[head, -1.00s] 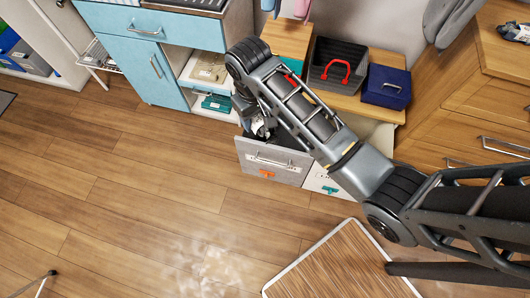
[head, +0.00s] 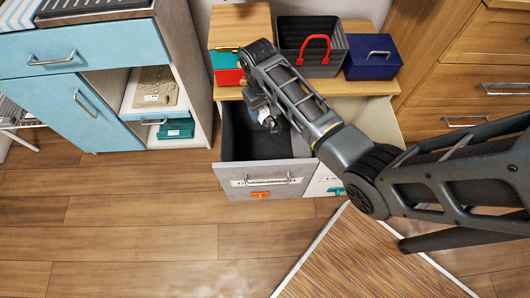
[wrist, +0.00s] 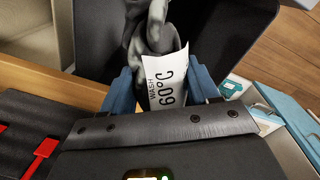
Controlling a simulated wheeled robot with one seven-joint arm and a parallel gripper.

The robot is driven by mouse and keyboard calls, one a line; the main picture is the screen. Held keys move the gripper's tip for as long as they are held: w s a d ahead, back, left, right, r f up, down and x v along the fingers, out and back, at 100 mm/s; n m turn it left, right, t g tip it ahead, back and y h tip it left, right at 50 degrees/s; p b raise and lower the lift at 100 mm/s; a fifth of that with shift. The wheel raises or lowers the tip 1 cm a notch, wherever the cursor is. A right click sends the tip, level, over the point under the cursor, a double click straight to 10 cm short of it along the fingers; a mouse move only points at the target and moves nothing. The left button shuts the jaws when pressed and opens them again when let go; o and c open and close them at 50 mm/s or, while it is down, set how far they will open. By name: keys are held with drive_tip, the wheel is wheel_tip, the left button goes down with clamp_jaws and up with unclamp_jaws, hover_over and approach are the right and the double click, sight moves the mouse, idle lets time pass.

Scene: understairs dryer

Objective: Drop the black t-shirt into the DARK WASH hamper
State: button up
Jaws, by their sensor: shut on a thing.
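In the wrist view my gripper (wrist: 163,88) has its blue fingers closed on dark, crumpled cloth (wrist: 157,28), which looks like the black t-shirt. A white tag (wrist: 166,82) reading "WASH 60°C" hangs between the fingers. In the head view my gripper (head: 266,122) points down over the opening of a pulled-out grey hamper drawer (head: 232,185). The drawer has a bar handle, an orange tag (head: 260,195) and a label too small to read surely. The shirt is mostly hidden by the arm there.
A neighbouring white front (head: 322,182) with a teal tag stands right of the open hamper. A dark caddy with a red handle (head: 312,45) and a blue box (head: 371,57) stand on the wooden top behind. The blue cabinet (head: 80,95) is left. Floor in front is clear.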

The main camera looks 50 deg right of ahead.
drive_tip(key=shift+s+d+f+b, duration=0.1)
drive_tip(key=shift+d+f+b, duration=0.3)
drive_tip(key=shift+f, duration=0.4)
wheel_tip(320, 180, down, 6)
drive_tip(key=b, duration=0.6)
drive_tip(key=shift+r+b, duration=0.15)
drive_tip(key=shift+b, duration=0.2)
drive_tip(key=o, duration=1.2)
drive_tip(key=shift+r, duration=0.1)
drive_tip(key=r, duration=0.2)
drive_tip(key=r+p, duration=0.1)
drive_tip(key=r, duration=0.2)
drive_tip(key=r+p, duration=0.1)
drive_tip(key=r, duration=0.1)
drive_tip(key=shift+a+r, duration=0.25)
drive_tip(key=shift+r, duration=0.1)
drive_tip(key=shift+s, duration=0.1)
